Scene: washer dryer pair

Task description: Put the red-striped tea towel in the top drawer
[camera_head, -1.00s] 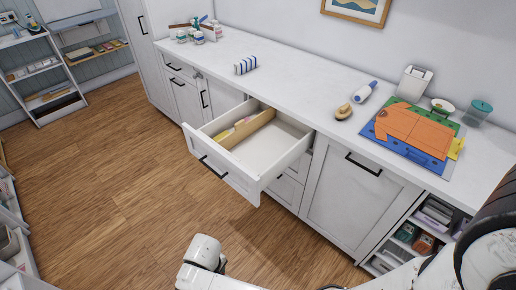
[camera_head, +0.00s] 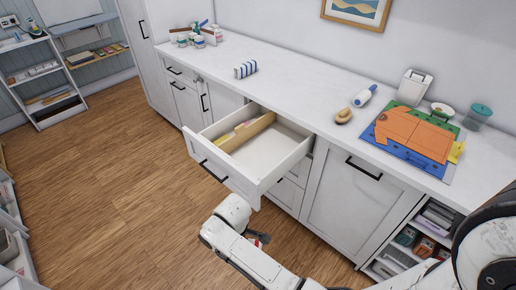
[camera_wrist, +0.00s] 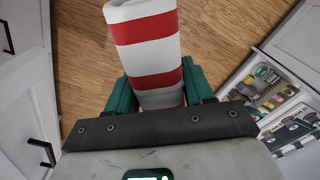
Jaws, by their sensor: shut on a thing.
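In the wrist view, my gripper (camera_wrist: 157,88) is shut on the red-striped tea towel (camera_wrist: 146,50), a rolled white cloth with red bands between the green fingers. In the head view my arm reaches up from the bottom, with the gripper mostly hidden behind my wrist near the floor side of the drawer; a small red bit shows beside it. The top drawer (camera_head: 228,172) stands pulled open, with a wooden divider (camera_head: 248,132) inside. A few yellow and pinkish items lie left of the divider. The right compartment (camera_head: 270,150) looks empty.
A blue-striped rolled towel (camera_head: 245,69) lies on the white counter (camera_head: 300,92). Bottles stand at its far end. Open shelves (camera_head: 420,235) are below right.

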